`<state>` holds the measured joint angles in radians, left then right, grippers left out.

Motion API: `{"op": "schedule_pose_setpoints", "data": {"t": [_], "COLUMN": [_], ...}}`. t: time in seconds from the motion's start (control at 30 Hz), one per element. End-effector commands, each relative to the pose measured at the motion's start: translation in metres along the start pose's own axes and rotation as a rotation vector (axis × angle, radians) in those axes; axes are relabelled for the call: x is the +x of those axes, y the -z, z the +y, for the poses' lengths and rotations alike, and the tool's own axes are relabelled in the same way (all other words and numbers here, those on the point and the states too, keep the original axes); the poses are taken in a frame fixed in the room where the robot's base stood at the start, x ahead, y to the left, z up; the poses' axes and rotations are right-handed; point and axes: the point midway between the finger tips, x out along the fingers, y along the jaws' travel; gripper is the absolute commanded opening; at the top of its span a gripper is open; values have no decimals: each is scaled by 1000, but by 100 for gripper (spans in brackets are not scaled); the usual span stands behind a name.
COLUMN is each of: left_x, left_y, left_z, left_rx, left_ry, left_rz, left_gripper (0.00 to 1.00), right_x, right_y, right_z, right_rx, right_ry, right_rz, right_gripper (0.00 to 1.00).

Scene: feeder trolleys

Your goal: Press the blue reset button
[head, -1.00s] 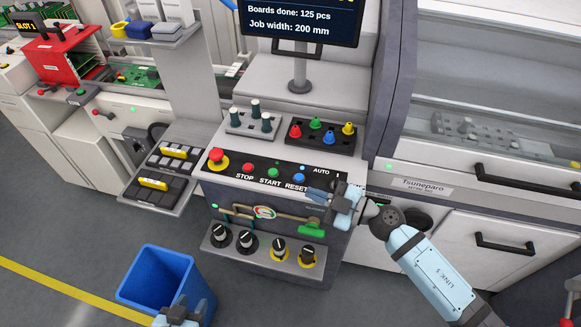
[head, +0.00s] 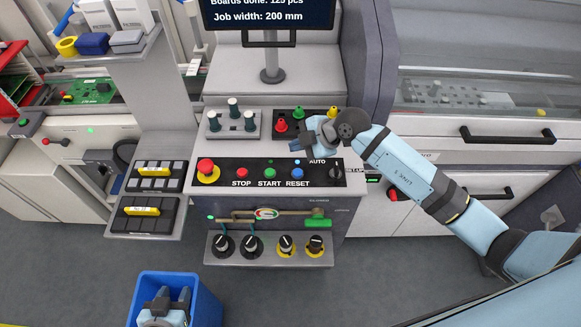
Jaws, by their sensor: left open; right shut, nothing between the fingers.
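The blue reset button (head: 297,173) sits on the black control strip, above the label RESET, at the right end of the button row. My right gripper (head: 297,145) is shut and empty. Its tips are just above the blue button in the picture, apart from it, and the button is in clear view. How high the tips are over the panel I cannot tell. My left gripper (head: 173,295) is open and empty, low in the view, in front of the blue bin.
Left of the blue button are a green START button (head: 270,173), a red STOP button (head: 242,173) and a red emergency stop (head: 206,168). A black selector knob (head: 336,174) is to its right. Coloured pegs stand behind. A blue bin (head: 207,305) is on the floor.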

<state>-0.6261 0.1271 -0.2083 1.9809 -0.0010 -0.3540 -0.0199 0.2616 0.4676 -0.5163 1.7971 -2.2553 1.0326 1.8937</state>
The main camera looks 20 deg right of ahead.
Motion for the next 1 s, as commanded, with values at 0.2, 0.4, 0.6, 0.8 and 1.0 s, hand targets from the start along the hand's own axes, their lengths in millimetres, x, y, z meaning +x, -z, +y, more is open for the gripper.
{"op": "schedule_pose_setpoints", "data": {"t": [0.2, 0.4, 0.6, 0.8, 1.0], "left_x": [0, -1, 4, 17, 38], "left_y": [0, -2, -10, -29, -50], "left_z": [1, 2, 3, 5, 6], "left_rx": [-1, -5, -7, -5, 1], "left_ry": [0, -1, -2, -9, -20], "left_rz": [-1, -3, -5, -6, -2], "left_gripper": [43, 43, 43, 43, 43], "right_x": [-1, -1, 5, 20, 39], "right_y": [-3, -3, -7, -18, -32], "right_z": [1, 1, -3, -14, -28], "right_rx": [1, 0, 0, 0, -1], "right_ry": [4, 3, 3, 3, 2], "right_rz": [-18, -16, -16, -16, -15], "right_gripper": [0, 0, 0, 0, 0]}}
